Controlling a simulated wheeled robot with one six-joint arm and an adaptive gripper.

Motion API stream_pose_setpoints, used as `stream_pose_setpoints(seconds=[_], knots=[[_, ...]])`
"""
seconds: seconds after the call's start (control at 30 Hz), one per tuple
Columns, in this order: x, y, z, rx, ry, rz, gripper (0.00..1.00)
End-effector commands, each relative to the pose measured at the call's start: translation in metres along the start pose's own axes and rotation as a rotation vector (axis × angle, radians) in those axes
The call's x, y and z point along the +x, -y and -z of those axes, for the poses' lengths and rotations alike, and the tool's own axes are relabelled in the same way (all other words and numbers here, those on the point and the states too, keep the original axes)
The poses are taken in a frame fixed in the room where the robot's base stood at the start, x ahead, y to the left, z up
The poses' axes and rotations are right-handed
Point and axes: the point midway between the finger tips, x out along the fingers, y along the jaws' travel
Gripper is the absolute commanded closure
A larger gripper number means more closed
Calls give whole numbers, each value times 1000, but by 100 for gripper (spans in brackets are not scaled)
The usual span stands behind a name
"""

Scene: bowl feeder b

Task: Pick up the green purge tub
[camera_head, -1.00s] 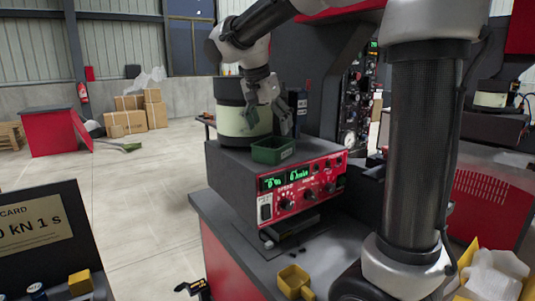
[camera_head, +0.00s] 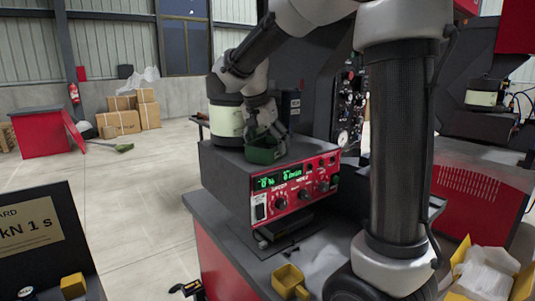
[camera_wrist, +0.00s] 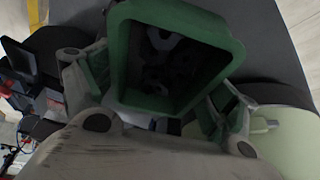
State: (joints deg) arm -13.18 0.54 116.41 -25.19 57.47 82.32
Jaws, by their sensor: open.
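The green purge tub (camera_head: 266,155) sits on top of the grey feeder control box with the red front panel. In the wrist view the tub (camera_wrist: 122,60) fills the upper middle, its open mouth facing the camera, with dark small pieces inside that I cannot make out. My gripper (camera_head: 268,138) is down at the tub from above. In the wrist view its two fingers stand on the left and right sides of the tub, open around it. I cannot tell whether either finger touches the wall.
The control box (camera_head: 228,172) has green displays and knobs on its front. A yellow scoop-like tub (camera_head: 290,281) lies on the bench below. A yellow box with clear bags (camera_head: 487,272) is at the lower right.

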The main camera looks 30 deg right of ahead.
Motion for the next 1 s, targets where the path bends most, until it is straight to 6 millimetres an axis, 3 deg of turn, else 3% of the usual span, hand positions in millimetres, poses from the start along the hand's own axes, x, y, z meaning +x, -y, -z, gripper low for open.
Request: stream_pose_setpoints(seconds=[0.57, 0.6, 0.8, 1.0], knots=[[4, 0, -2, 0, 0, 0, 13], [4, 0, -2, 0, 0, 0, 15], [4, 0, -2, 0, 0, 0, 52], [4, 0, -2, 0, 0, 0, 56]])
